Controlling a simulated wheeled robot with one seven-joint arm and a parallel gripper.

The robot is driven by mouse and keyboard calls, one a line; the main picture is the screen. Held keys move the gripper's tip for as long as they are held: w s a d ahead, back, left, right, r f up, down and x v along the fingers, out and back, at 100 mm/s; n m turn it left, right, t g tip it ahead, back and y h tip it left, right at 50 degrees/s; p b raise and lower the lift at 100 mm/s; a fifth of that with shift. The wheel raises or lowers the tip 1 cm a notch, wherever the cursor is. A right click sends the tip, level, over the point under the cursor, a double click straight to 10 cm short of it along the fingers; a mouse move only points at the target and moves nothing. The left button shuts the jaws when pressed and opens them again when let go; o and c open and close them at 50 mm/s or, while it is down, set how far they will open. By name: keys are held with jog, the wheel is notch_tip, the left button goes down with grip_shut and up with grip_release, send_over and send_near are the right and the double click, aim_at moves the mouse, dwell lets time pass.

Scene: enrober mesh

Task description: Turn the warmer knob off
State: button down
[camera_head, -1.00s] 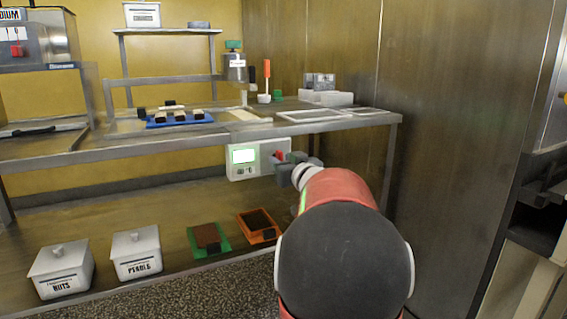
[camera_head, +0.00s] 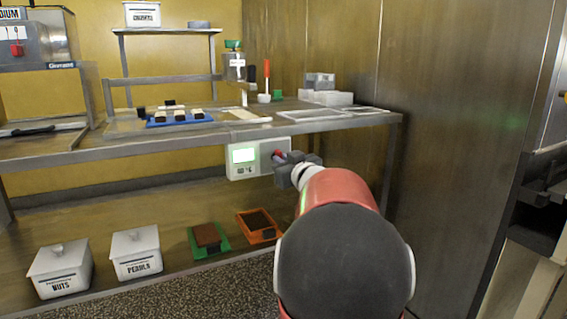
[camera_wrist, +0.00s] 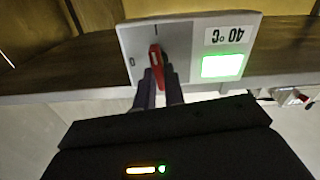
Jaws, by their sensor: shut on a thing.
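The warmer control box (camera_head: 236,171) is mounted under the front edge of the steel table. In the wrist view the box (camera_wrist: 190,73) appears upside down, with a lit green screen and a "40°C" label. Its red knob (camera_wrist: 155,56) stands nearly upright in that view, near the "I" mark; a "0" mark is to its left. The knob also shows in the head view (camera_head: 279,155), partly hidden by my gripper. My gripper (camera_wrist: 158,84) is shut on the knob, a dark finger on each side. The gripper also shows in the head view (camera_head: 289,164).
The tabletop above holds a blue tray (camera_head: 160,123), white boxes (camera_head: 328,97) and a red-handled tool (camera_head: 267,75). White lidded bins (camera_head: 136,252), a green tray (camera_head: 225,244) and an orange tray (camera_head: 246,228) stand on the shelf below. A wall rises at right.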

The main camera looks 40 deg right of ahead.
jog(key=shift+a+f+n+b, duration=0.1)
jog(key=shift+n+b, duration=1.05)
jog(key=shift+n, duration=1.6)
jog(key=shift+a+f+n+b, duration=0.15)
jog(key=shift+n+b, duration=1.05)
jog(key=shift+n, duration=1.5)
jog(key=shift+f+n+b, duration=0.1)
jog(key=shift+n+b, duration=1.05)
jog(key=shift+n, duration=1.6)
jog(key=c, duration=1.5)
grip_release()
jog(key=v, duration=0.7)
jog(key=shift+s+a, duration=0.1)
jog(key=shift+s, duration=0.3)
